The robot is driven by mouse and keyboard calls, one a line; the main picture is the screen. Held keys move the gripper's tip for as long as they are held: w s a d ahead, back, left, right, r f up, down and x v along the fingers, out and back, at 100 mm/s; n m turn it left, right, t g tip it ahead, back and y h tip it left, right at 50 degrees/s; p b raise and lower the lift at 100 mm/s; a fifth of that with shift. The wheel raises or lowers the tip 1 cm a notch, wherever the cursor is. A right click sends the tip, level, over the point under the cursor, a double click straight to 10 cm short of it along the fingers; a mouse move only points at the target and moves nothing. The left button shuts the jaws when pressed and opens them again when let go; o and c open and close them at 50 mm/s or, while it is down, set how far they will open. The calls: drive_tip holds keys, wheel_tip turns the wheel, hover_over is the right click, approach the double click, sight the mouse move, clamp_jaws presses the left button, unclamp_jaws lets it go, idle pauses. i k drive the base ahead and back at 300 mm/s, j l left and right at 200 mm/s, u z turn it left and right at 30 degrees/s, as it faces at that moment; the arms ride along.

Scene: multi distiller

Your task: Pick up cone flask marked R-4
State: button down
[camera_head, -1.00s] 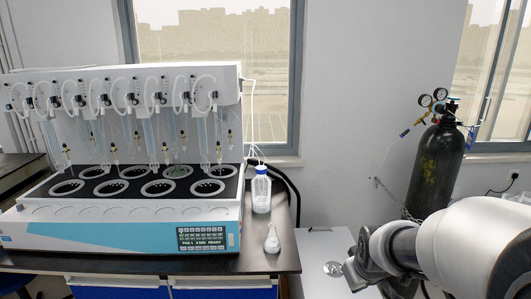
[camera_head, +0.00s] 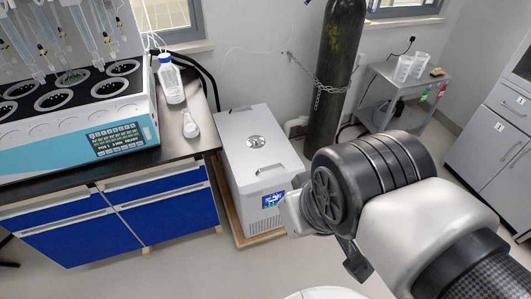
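A small clear conical flask (camera_head: 190,126) with pale contents stands upright on the dark bench top (camera_head: 205,138), near its right end. Any mark on it is too small to read. My arm comes in from the right side and ends over the floor, to the right of the bench and well apart from the flask. Only a dark piece of my gripper (camera_head: 355,261) shows below the wrist. The rest is hidden behind the arm, so I cannot tell whether it is open or shut.
A blue-capped bottle (camera_head: 171,84) stands just behind the flask. The multi-position distiller (camera_head: 80,145) is on its left. A grey chiller box (camera_head: 262,165) stands right of the bench, with a chained black gas cylinder (camera_head: 335,75) behind. A grey cart (camera_head: 405,88) stands at the back right.

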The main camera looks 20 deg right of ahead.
sight(190, 129)
drive_tip(key=k+l, duration=0.1)
drive_tip(key=l, duration=0.2)
drive_tip(key=k+l, duration=0.15)
drive_tip(key=l, duration=0.15)
drive_tip(key=k+l, duration=0.1)
drive_tip(key=l, duration=0.2)
drive_tip(key=i+j+z, duration=0.1)
drive_tip(key=i+j, duration=0.5)
drive_tip(key=i+j+z, duration=0.15)
drive_tip(key=j, duration=0.3)
drive_tip(key=i+j, duration=0.35)
drive_tip(key=i+j+z, duration=0.15)
drive_tip(key=i+j, duration=0.15)
drive_tip(key=j, duration=0.15)
drive_tip(key=i+j, duration=0.25)
drive_tip(key=j, duration=0.15)
drive_tip(key=i+j+z, duration=0.15)
drive_tip(key=j, duration=0.3)
drive_tip(key=i, duration=0.05)
